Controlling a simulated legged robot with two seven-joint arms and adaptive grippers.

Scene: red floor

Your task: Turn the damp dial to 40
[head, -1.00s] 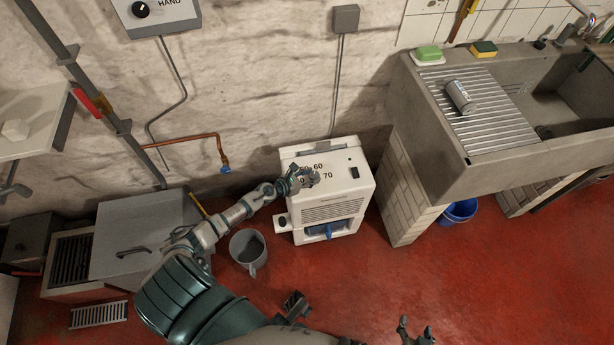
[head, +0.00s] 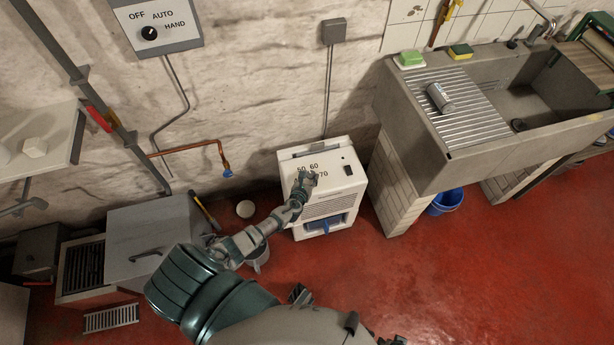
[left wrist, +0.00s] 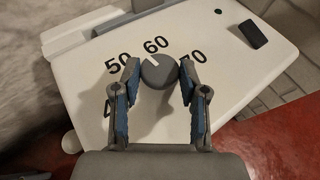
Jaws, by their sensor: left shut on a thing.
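The damp dial (left wrist: 158,71) is a round grey knob on top of a white dehumidifier (head: 335,190). Its white pointer mark aims up and slightly left, between the printed 50 and 60 and nearer 60. The numbers 50, 60 and 70 show around it; a 4 is partly hidden behind the left finger. My right gripper (head: 393,341) barely shows at the bottom edge, too cut off to read.
A black switch (left wrist: 253,34) sits right of the dial. A grey bucket (head: 258,258) stands partly behind my left arm. A stone sink (head: 440,165) is on the right, with a blue bucket (head: 446,202) below. A wall control box (head: 156,24) and copper pipe (head: 190,148) are behind.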

